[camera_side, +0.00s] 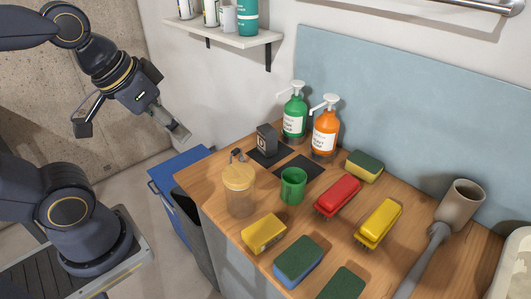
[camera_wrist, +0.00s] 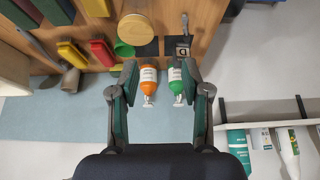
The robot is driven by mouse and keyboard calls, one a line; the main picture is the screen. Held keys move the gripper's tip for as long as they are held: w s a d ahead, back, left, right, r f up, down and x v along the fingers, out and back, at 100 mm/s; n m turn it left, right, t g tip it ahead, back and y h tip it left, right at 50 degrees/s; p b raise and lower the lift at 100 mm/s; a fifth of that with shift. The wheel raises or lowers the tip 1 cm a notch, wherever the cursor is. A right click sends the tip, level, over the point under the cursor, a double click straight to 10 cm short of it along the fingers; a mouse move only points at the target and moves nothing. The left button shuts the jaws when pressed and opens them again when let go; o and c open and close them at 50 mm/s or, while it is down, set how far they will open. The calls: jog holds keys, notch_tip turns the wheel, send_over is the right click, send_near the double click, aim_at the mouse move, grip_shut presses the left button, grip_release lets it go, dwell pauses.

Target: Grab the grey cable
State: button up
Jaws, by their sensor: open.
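I cannot make out a clear grey cable in either view. A long grey-brown piece (camera_side: 437,233) with a cup-shaped end lies at the right of the wooden counter in the side view; it looks rigid, more like a tool than a cable. My gripper (camera_side: 180,132) is in the air left of the counter, beyond its edge. In the wrist view my gripper (camera_wrist: 158,68) has its two fingers spread apart with nothing held. An orange bottle (camera_wrist: 148,78) and a green bottle (camera_wrist: 175,80) show between the fingers, farther away on the counter.
The counter (camera_side: 222,217) holds a lidded jar (camera_side: 239,190), a green cup (camera_side: 292,186), a red brush (camera_side: 338,196), a yellow brush (camera_side: 378,223) and several sponges. A shelf (camera_side: 225,36) with bottles is on the wall. A blue bin (camera_side: 178,182) stands beside the counter.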

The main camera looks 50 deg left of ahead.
jog(key=n+g, duration=0.1)
jog(key=n, duration=0.1)
send_over(234, 150)
jog(key=s+d, duration=0.2)
jog(key=s, duration=0.4)
notch_tip(234, 150, down, 6)
jog(key=shift+y, duration=0.4)
jog(key=x, duration=1)
jog(key=shift+a, duration=0.15)
jog(key=shift+a+x, duration=0.15)
jog(key=shift+x, duration=1.4)
jog(key=shift+a+x, duration=0.2)
jog(key=shift+x, duration=1.35)
jog(key=shift+w+r, duration=0.1)
jog(key=shift+c, duration=0.5)
grip_shut()
